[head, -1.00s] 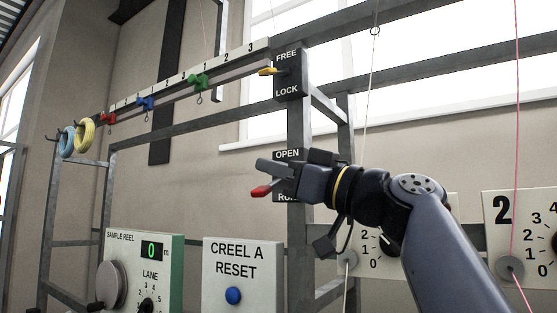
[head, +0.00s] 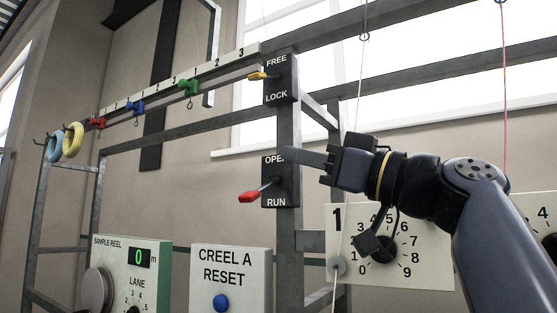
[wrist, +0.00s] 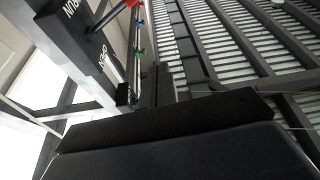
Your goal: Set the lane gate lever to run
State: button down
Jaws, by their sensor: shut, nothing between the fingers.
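The lane gate lever (head: 249,197) has a red handle on a grey rod, on a black plate (head: 281,184) marked OPEN above and RUN below. The rod slants down and left from the plate, and the red handle is level with the RUN end. My gripper (head: 279,154) is shut and empty, its fingertips up by the OPEN label, above and right of the red handle and apart from it. In the wrist view the plate (wrist: 82,38) and a bit of the red handle (wrist: 131,3) show at the top, and my gripper (wrist: 158,75) shows at the middle.
A yellow lever (head: 258,76) sits on the FREE/LOCK plate (head: 280,79) above, on the same grey post. Free space lies left of the post.

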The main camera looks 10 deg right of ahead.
jog(key=shift+v, duration=1.25)
jog(key=shift+w+d, duration=0.1)
notch_tip(320, 180, up, 4)
jog(key=m+t+h+p, duration=0.2)
jog(key=m+p, duration=0.6)
jog(key=p, duration=0.6)
send_over(262, 189)
jog(key=s, duration=0.3)
jog(key=shift+s+d+f, duration=0.15)
jog(key=shift+d+f, duration=0.05)
jog(key=shift+a+f+n+b, duration=0.15)
jog(key=shift+n+b, duration=0.25)
jog(key=shift+b, duration=0.4)
